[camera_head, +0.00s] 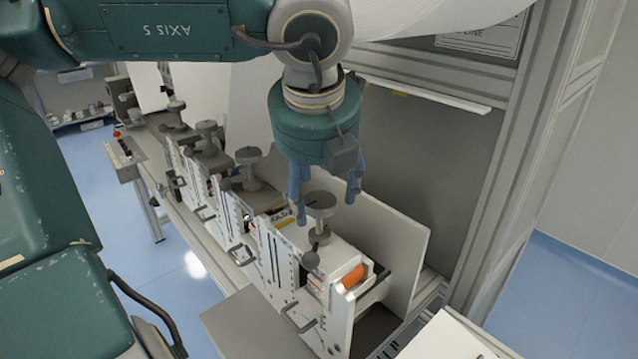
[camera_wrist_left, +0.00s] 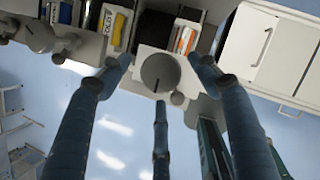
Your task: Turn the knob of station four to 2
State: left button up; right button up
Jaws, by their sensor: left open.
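A row of white stations with grey knobs runs along the machine in the head view. The nearest station carries a round grey knob (camera_head: 320,204) on a short stem. My left gripper (camera_head: 325,205) points down just above and around this knob, its blue fingers spread. In the left wrist view the same knob (camera_wrist_left: 161,72) lies between the spread fingers of the left gripper (camera_wrist_left: 160,85), with a dark mark on its face. The fingers appear apart from it. Any numbers around the knob are too small to read. My right gripper is not in view.
Other knobs (camera_head: 249,168) stand on the stations farther back. An orange cylinder (camera_head: 353,277) sits at the near station's end. A tall metal frame post (camera_head: 520,130) and an upright white panel (camera_head: 405,255) stand to the right. Blue floor is free at left.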

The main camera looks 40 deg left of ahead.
pick_arm(q)
jog(key=shift+w+a+f, duration=0.1)
jog(key=shift+w+f, duration=0.05)
jog(key=shift+f, duration=0.4)
jog(key=shift+r, duration=0.1)
jog(key=c, duration=1.1)
jog(key=shift+c, duration=0.2)
